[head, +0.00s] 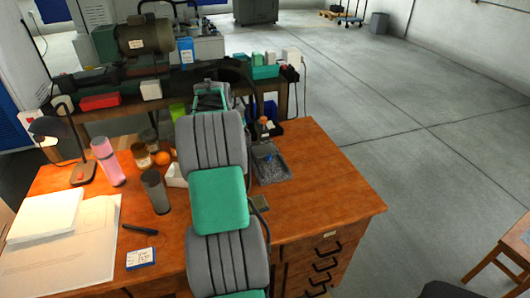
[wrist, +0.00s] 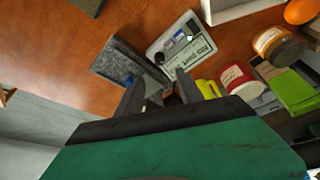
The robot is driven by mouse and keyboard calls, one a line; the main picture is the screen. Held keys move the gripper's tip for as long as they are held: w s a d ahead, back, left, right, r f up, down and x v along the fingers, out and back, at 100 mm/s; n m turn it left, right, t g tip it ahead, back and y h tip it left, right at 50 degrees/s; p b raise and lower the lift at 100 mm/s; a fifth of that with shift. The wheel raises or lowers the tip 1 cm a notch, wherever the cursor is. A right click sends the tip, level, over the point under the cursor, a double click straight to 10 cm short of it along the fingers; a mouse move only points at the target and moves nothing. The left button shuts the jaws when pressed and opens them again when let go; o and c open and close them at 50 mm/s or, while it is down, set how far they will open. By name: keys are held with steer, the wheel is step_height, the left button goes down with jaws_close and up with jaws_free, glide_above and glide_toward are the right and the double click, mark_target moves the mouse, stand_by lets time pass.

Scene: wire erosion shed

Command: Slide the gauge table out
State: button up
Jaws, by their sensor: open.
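A grey speckled slab or shallow tray (head: 271,163) lies on the wooden desk, just right of my arm in the head view. A grey speckled block (wrist: 122,62) shows left of my fingers in the wrist view and may be the same thing. I cannot tell for certain which thing is the gauge table. My gripper (wrist: 160,88) is open above the desk, with nothing seen between its fingers. Its left fingertip overlaps the block's edge in the picture; contact cannot be told. In the head view my arm hides the fingers.
A pink bottle (head: 108,161) and dark cup (head: 156,190) stand left of my arm. The desk's right end (head: 335,190) is clear.

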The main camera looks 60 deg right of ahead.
mark_target(269, 155)
steer(key=s+d+f+m+g, duration=0.1)
steer(key=s+d+f+m, duration=0.3)
steer(key=s+d, duration=0.5)
steer(key=shift+n, duration=0.7)
steer(key=x, duration=0.2)
steer(key=w+p+x, duration=0.1)
steer(key=x, duration=0.5)
steer(key=shift+w+d, duration=0.2)
steer(key=shift+d, duration=0.1)
jaws_close()
